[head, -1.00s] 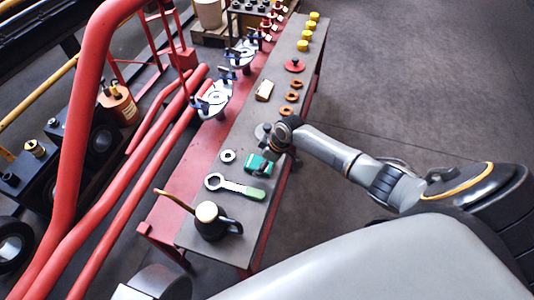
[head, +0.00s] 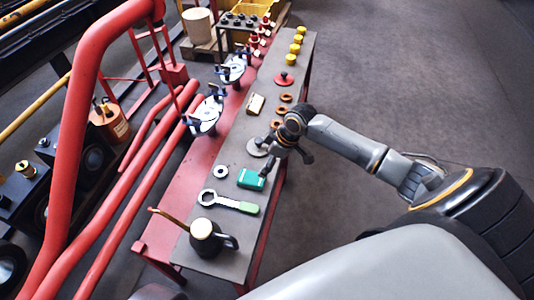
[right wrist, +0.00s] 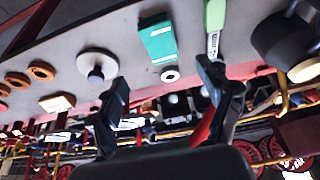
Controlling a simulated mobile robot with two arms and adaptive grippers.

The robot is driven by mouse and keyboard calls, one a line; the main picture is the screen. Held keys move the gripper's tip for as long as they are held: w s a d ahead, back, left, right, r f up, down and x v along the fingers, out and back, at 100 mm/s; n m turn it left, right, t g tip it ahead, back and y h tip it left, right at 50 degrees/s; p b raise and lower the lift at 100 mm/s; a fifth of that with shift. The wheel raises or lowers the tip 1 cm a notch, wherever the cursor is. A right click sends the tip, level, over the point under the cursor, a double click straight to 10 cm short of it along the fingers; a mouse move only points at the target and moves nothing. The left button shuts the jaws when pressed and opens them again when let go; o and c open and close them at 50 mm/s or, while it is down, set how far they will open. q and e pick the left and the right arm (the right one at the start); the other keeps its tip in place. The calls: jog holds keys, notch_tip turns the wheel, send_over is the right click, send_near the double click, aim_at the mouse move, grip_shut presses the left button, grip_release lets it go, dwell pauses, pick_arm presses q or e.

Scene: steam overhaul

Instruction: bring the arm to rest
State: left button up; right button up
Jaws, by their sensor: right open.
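My right arm reaches in from the right in the head view. Its gripper (head: 284,166) is open and empty above the right edge of the grey bench (head: 234,160), beside the green box (head: 251,180). In the right wrist view the two dark fingers (right wrist: 163,80) stand wide apart with nothing between them. The green box (right wrist: 158,42) lies beyond the fingers there, apart from them. A grey disc with a knob (head: 257,147) sits close by on the bench, partly behind the gripper. My left gripper is in neither view.
A green-handled spanner (head: 228,202), a black oil can (head: 207,238), a metal washer (head: 220,172) and a pale block (head: 255,104) lie on the bench. Yellow caps (head: 297,40) stand at its far end. Red pipes (head: 120,195) run along the left. The floor right of the bench is clear.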

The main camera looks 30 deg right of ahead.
jog(key=s+a+f, duration=0.2)
jog(key=s+a, duration=0.9)
jog(key=s, duration=0.1)
jog(key=s+d+r+m+h, duration=0.1)
jog(key=s+r+m, duration=0.2)
jog(key=s, duration=0.3)
jog(key=s+r+m+h, duration=0.2)
jog(key=s+r+m, duration=0.15)
jog(key=s, duration=0.25)
notch_tip(320, 180, down, 25)
jog(key=g, duration=0.1)
jog(key=s+d+f+g, duration=0.1)
jog(key=s+d+f, duration=0.2)
jog(key=s+f, duration=1.5)
jog(key=shift+d+f, duration=0.15)
